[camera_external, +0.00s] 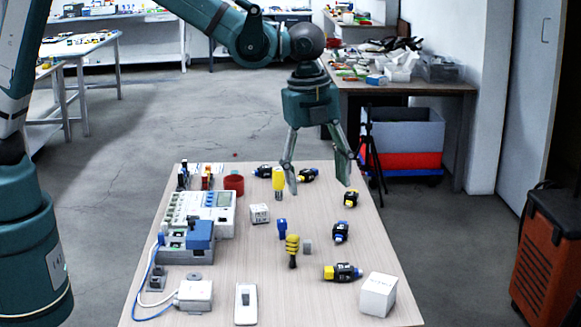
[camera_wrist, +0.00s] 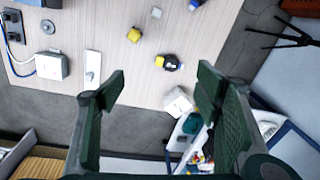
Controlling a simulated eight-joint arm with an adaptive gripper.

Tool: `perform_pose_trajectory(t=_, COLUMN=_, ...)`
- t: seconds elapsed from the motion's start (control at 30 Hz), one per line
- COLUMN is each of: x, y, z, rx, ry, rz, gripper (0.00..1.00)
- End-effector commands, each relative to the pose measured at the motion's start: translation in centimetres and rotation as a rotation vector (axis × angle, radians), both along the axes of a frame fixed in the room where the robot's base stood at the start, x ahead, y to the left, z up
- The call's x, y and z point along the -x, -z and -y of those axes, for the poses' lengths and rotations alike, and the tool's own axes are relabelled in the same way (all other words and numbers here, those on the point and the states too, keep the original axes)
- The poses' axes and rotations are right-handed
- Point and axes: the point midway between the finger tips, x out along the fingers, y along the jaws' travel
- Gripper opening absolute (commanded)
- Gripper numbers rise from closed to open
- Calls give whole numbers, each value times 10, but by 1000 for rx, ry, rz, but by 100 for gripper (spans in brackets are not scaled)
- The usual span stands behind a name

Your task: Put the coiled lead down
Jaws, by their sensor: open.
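The coiled lead appears to be the yellow ribbed piece with a dark end (camera_external: 292,244) on the wooden table (camera_external: 225,275), near its middle. In the wrist view a yellow piece (camera_wrist: 133,35), likely the same one, shows near the top with its coils not clear. My gripper (camera_external: 320,187) is open and empty, with its fingers pointing down above the far part of the table. In the wrist view its two fingers (camera_wrist: 160,78) are wide apart with nothing held between them. The lead is apart from the gripper.
A small grey cube (camera_external: 307,246) sits beside the lead. A white box (camera_external: 378,296) stands at the near right corner. Modules and a white device (camera_external: 212,213) crowd the left side. A white switch (camera_external: 246,304) lies in front.

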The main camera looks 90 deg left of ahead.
Motion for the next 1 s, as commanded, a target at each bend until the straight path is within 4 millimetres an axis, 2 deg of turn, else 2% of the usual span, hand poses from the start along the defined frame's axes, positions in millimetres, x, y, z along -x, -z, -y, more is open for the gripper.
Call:
perform_pose_trajectory(t=0.1, x=18, y=-19, z=-9, rx=9, ry=-59, rz=22, gripper=63)
perform_pose_trajectory(t=0.4, x=62, y=-60, z=-28, rx=38, ry=-210, rz=79, gripper=63)
perform_pose_trajectory(t=0.7, x=109, y=-92, z=-46, rx=73, ry=-360, rz=134, gripper=63)
perform_pose_trajectory(t=1.0, x=158, y=-115, z=-63, rx=116, ry=-509, rz=189, gripper=63)
